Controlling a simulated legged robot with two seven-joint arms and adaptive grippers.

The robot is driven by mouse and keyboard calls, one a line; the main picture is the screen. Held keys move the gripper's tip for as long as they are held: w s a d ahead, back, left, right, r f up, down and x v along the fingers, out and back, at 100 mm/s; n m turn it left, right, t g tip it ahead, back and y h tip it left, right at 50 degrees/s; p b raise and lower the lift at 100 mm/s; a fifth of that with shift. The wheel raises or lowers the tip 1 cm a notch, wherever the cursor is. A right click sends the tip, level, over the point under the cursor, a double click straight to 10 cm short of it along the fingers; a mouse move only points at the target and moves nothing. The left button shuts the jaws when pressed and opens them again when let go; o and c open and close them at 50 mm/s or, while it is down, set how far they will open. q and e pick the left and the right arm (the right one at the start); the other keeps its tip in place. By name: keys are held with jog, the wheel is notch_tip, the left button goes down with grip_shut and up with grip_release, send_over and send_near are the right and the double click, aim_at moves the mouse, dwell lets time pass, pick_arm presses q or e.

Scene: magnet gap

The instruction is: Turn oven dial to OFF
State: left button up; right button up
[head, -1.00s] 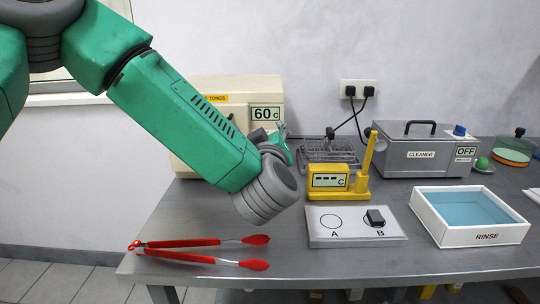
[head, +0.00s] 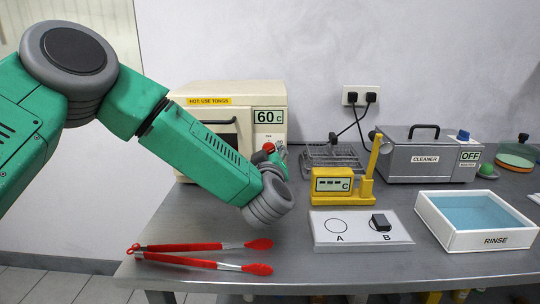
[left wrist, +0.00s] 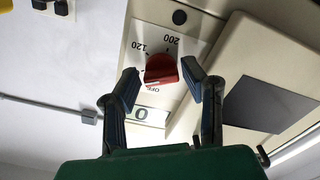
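The cream oven (head: 277,95) stands at the back left of the bench, with its display reading 60 C. In the left wrist view its red dial (left wrist: 161,68) sits on a white plate (left wrist: 185,42) marked OFF, 120 and 200. I cannot tell exactly which mark the dial points to. My left gripper (left wrist: 160,76) is open, with one dark finger on each side of the dial and small gaps showing. In the head view my left gripper (head: 275,150) is at the oven's front right, partly hidden by my own arm. My right gripper is not in view.
Red tongs (head: 200,245) lie at the bench's front left. A yellow gauge (head: 332,186), a pad marked A and B (head: 360,240), a wire rack (head: 330,158), a cleaner (head: 400,160) and a rinse tray (head: 485,241) stand to the right.

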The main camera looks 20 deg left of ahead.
pick_arm(q)
jog(key=shift+a, duration=0.2)
jog(key=c, duration=0.9)
jog(key=shift+o, duration=0.2)
jog(key=shift+d, duration=0.2)
